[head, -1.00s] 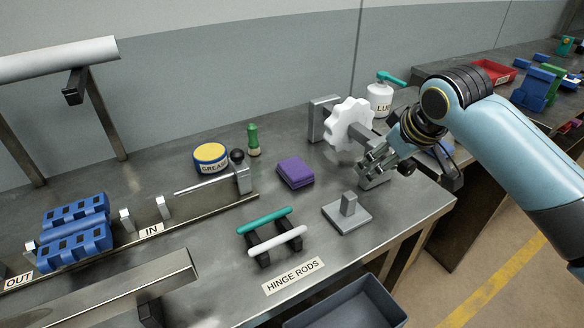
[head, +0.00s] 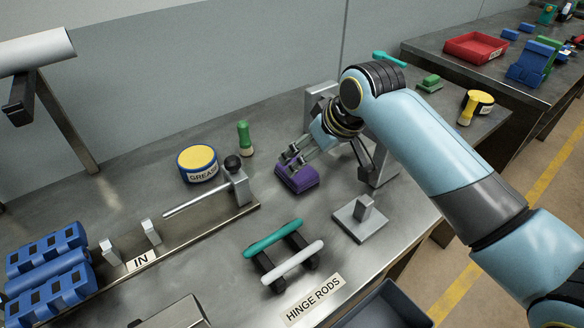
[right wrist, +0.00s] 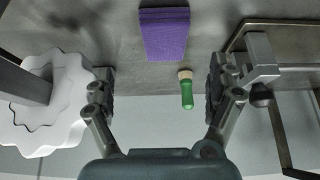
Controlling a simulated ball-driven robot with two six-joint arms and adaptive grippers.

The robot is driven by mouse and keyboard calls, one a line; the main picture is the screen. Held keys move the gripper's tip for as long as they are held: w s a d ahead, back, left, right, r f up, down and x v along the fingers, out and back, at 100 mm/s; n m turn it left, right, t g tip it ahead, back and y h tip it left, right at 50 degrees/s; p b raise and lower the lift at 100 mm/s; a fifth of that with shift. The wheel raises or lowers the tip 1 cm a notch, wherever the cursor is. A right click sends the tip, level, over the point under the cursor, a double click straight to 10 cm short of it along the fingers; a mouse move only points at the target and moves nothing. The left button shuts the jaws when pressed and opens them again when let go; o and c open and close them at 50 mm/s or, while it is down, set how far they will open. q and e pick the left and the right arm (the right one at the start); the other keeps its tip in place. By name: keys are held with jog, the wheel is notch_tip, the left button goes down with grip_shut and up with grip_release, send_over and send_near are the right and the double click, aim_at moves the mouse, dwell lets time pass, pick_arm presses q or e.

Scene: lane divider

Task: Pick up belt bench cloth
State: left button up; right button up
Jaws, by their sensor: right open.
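The belt bench cloth is a folded purple cloth (head: 298,183) lying on the grey metal bench; it also shows at the top middle of the right wrist view (right wrist: 164,33). My right gripper (head: 290,165) is at the cloth's far edge in the head view, partly in front of it. In the right wrist view my right gripper (right wrist: 160,92) is wide open and empty, with the cloth beyond the fingertips and between their lines. Whether the fingers touch the cloth I cannot tell. My left gripper is not in view.
A green-handled brush (head: 244,140) and a grease tin (head: 198,163) stand left of the cloth. A white knobbed wheel (right wrist: 40,110) stands close beside one finger. A metal post on a plate (head: 361,218) and the hinge rods (head: 274,239) lie nearer the front edge.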

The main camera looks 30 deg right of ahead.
jog(key=shift+x, duration=1.05)
jog(key=shift+w+a+f, duration=0.15)
jog(key=shift+f, duration=0.2)
jog(key=x, duration=0.4)
jog(key=shift+a+f, duration=0.2)
jog(key=shift+a, duration=0.1)
jog(key=shift+w+f, duration=0.1)
jog(key=shift+f, duration=0.1)
jog(key=c, duration=1.3)
jog(key=shift+o, duration=0.2)
notch_tip(320, 180, up, 10)
jog(key=o, duration=0.5)
jog(key=c, duration=0.4)
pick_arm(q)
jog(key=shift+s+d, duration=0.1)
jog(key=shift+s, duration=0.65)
